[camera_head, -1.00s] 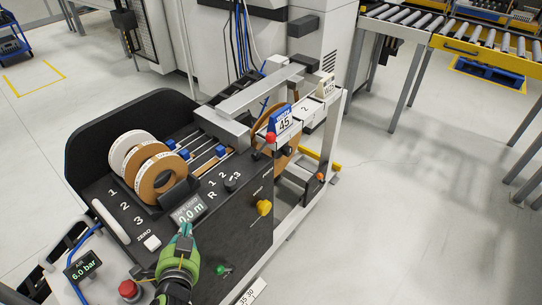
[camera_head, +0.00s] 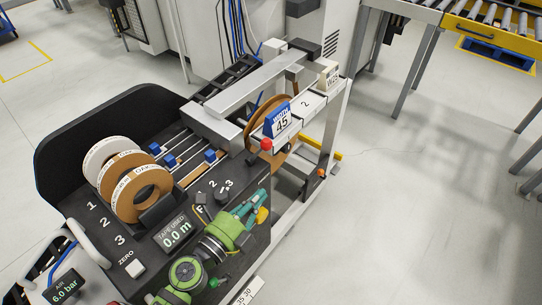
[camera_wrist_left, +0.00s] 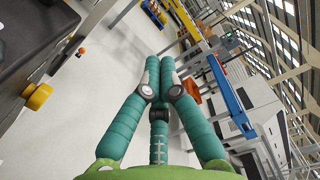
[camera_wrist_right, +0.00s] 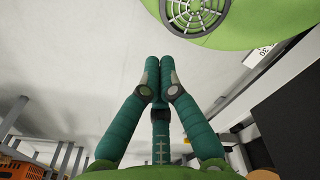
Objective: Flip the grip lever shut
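No part is labelled as the grip lever, so I cannot tell which it is. A red ball knob (camera_head: 267,144) stands beside the blue 45 sign at the end of the edge banding machine. A yellow knob (camera_head: 263,215) on the front panel is partly behind my left gripper (camera_head: 256,199); it also shows in the left wrist view (camera_wrist_left: 38,96). My left gripper is over the panel's front edge, its fingertips together and empty (camera_wrist_left: 160,62). My right gripper (camera_wrist_right: 159,62) has its fingertips together and empty over the floor.
Three tape rolls (camera_head: 140,190) stand on the black deck (camera_head: 75,185) at the left. A tape-used display (camera_head: 175,236) reads 0.0 m. The blue 45 sign (camera_head: 278,120) stands near the rail. Open floor (camera_head: 420,200) lies to the right.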

